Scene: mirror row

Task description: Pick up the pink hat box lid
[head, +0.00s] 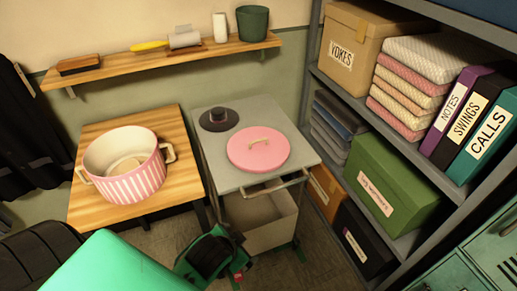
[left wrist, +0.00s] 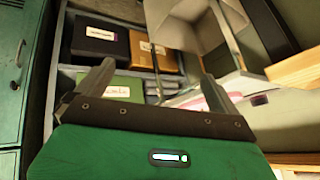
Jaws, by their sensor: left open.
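The pink hat box lid (head: 258,154) lies flat on the grey cart top (head: 262,112), with its tan handle facing up. The pink-and-white striped hat box (head: 128,180) stands open on a wooden table to the left. My left gripper (head: 222,258) is low in front of the cart, below and nearer than the lid, apart from it. In the left wrist view its two fingers (left wrist: 155,82) are spread with nothing held between them. A small pinkish edge shows beside one finger there, but I cannot tell what it is. My right gripper is not in view.
A black hat (head: 219,119) sits on the cart behind the lid. A cart handle bar (head: 275,186) juts out at the front, above a pale bin (head: 262,222). A grey shelf with boxes, including a green box (head: 385,180), stands close on the right.

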